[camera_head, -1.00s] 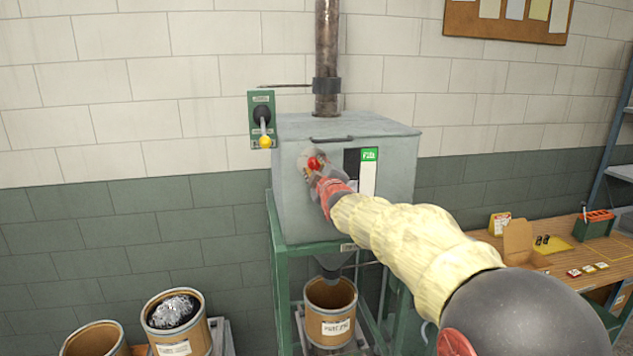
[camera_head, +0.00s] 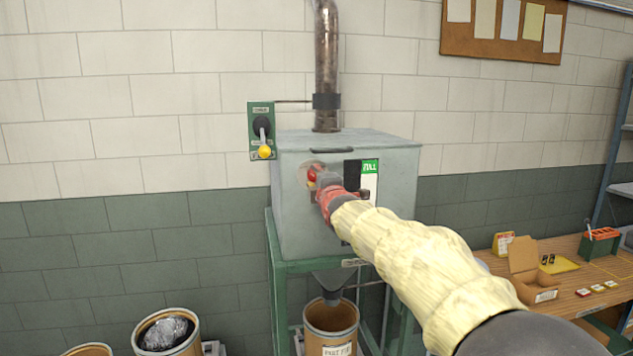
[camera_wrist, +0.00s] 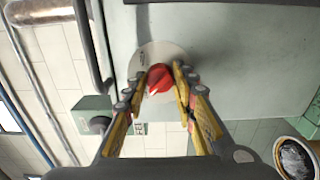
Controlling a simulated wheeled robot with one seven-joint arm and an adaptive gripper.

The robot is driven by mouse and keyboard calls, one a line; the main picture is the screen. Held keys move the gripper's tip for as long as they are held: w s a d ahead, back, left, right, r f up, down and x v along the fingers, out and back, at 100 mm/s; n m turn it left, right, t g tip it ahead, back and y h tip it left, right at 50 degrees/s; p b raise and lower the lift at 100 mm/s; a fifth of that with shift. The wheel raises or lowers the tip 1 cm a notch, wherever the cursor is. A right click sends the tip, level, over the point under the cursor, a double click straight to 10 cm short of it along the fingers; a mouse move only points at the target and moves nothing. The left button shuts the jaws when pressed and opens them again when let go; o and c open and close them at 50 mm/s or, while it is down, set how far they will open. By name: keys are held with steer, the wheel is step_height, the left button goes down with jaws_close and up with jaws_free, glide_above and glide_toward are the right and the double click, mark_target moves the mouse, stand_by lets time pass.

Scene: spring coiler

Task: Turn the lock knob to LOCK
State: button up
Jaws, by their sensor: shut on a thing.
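The red lock knob (camera_wrist: 160,78) sits on a pale round plate on the front of a grey metal box (camera_head: 393,215). In the wrist view a white pointer mark shows on the knob, toward its lower left. My gripper (camera_wrist: 163,82) has its yellow fingers on both sides of the knob and is shut on it. In the head view the knob (camera_head: 312,174) shows just beyond my red gripper (camera_head: 318,186), which hides part of the plate. The lettering around the knob cannot be read.
A green lever panel (camera_head: 262,112) with a yellow-tipped handle is on the wall left of the box. A rusty pipe (camera_head: 327,60) rises from the top. A drum (camera_head: 330,318) stands below, and a wooden bench (camera_head: 560,285) with small items is at the right.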

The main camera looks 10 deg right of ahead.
stand_by(0.3)
steer(key=o, duration=1.2)
steer(key=shift+c, duration=0.2)
steer(key=s, duration=1.2)
